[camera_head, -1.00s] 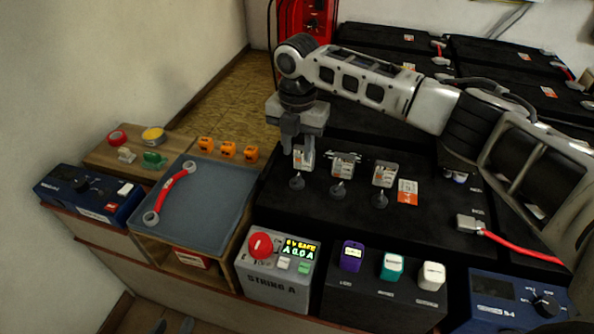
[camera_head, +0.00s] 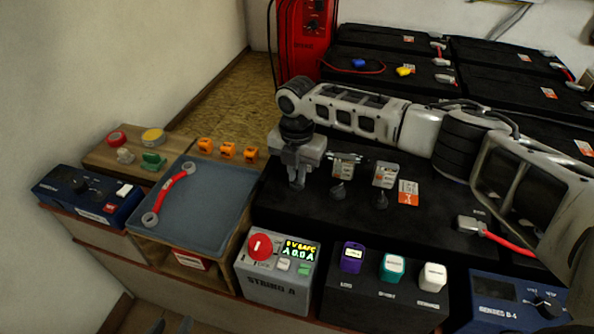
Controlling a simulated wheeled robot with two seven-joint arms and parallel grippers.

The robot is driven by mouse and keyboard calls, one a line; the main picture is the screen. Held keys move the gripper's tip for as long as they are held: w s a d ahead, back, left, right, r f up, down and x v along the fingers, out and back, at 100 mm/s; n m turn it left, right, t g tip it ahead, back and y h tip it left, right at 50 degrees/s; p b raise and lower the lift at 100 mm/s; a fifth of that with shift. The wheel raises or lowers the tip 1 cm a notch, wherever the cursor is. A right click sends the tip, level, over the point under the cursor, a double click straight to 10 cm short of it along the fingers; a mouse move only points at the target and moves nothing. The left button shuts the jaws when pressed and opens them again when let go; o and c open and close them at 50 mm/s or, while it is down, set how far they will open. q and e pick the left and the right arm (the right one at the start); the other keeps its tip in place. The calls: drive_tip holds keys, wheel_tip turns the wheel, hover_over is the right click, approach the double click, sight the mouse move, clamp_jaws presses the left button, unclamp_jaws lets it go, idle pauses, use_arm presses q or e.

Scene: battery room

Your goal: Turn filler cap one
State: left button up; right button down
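Three dark filler caps stand in a row on the black battery (camera_head: 430,222), each with a small tagged holder behind it. The middle cap (camera_head: 338,190) and the right cap (camera_head: 381,200) are in plain view. The leftmost cap is hidden behind my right gripper (camera_head: 298,184), which points down at that spot with its fingers low. I cannot tell whether the fingers are closed on the cap.
A grey String A box (camera_head: 275,290) with a red knob and lit display stands in front. A blue-grey tray (camera_head: 215,215) holds a red cable link (camera_head: 172,190). Orange blocks (camera_head: 228,150) stand behind the tray. A red cable (camera_head: 520,252) lies on the right.

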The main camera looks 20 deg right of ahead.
use_arm(q)
drive_tip(key=shift+r+p, duration=0.2)
drive_tip(key=shift+p, duration=0.1)
use_arm(e)
drive_tip(key=shift+r, duration=0.15)
drive_tip(key=shift+r+m+p, duration=0.1)
drive_tip(key=shift+m+p, duration=0.85)
drive_tip(key=shift+m, duration=0.05)
drive_tip(key=shift+m+p, duration=0.75)
drive_tip(key=shift+m, duration=0.15)
drive_tip(key=m+p, duration=0.3)
drive_tip(key=m, duration=0.1)
drive_tip(key=shift+m, duration=0.3)
drive_tip(key=m+p, duration=0.2)
drive_tip(key=m, duration=0.1)
drive_tip(key=shift+m, duration=0.3)
drive_tip(key=shift+m+p, duration=0.3)
drive_tip(key=shift+m, duration=0.5)
drive_tip(key=shift+m+p, duration=0.35)
drive_tip(key=shift+m, duration=0.55)
use_arm(q)
drive_tip(key=r, duration=0.1)
drive_tip(key=a+r, duration=0.1)
drive_tip(key=r+y, duration=0.1)
drive_tip(key=shift+s+a+r+m+g, duration=0.2)
drive_tip(key=shift+s+a+m+g, duration=0.1)
drive_tip(key=shift+s+m+g, duration=0.1)
use_arm(e)
drive_tip(key=shift+m, duration=0.5)
drive_tip(key=shift+f, duration=0.2)
